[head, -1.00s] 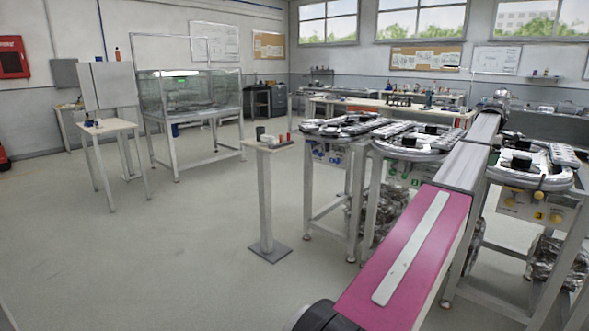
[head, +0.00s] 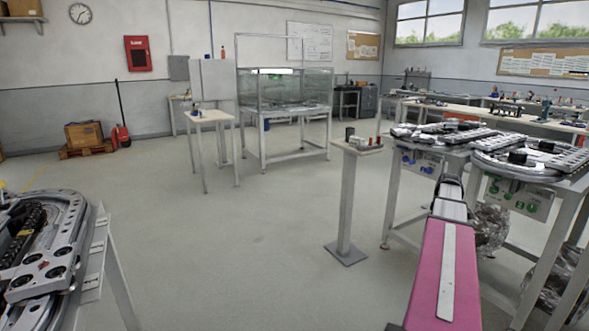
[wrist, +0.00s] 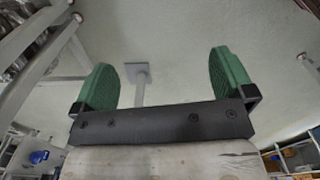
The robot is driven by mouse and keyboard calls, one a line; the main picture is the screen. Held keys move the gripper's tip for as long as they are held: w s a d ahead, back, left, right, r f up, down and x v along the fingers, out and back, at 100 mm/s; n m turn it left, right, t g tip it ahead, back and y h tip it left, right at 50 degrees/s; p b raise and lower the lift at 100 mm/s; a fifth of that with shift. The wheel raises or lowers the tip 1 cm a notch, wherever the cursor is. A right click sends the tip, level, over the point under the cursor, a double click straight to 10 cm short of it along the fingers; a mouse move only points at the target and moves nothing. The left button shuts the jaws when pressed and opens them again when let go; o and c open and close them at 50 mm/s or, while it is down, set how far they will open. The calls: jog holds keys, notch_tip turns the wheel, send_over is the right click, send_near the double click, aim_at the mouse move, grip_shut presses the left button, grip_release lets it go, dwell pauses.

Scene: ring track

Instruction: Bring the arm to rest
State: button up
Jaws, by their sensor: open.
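My gripper (wrist: 162,62) shows in the wrist view with its two green fingers spread wide apart. Nothing is between the fingers, only floor and a stand some way beyond them. My pink arm (head: 446,270) reaches forward at the lower right of the head view. Its far end is beside the front of the ring-track benches, and I cannot make out the fingers there.
Ring-track benches (head: 535,160) stand close on the right. A slim pedestal (head: 347,200) stands just left of my arm. Another track table (head: 45,245) is near at left. A glass-walled bench (head: 285,100) and small table (head: 210,118) stand farther back. The middle floor is clear.

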jog(key=s+a+f+m, duration=0.1)
jog(key=a+f, duration=0.2)
jog(key=a, duration=0.6)
jog(key=s+a+f+m, duration=0.1)
jog(key=a+f, duration=0.2)
jog(key=a, duration=0.6)
jog(key=s+a+f+m, duration=0.1)
jog(key=a+f, duration=0.3)
jog(key=a, duration=0.4)
jog(key=s+a+f+m, duration=0.2)
jog(key=s+a, duration=0.2)
jog(key=a, duration=0.5)
jog(key=s+a+f+m, duration=0.2)
jog(key=s+a, duration=0.3)
jog(key=a, duration=0.5)
jog(key=shift+s+f, duration=0.2)
jog(key=shift+f, duration=0.55)
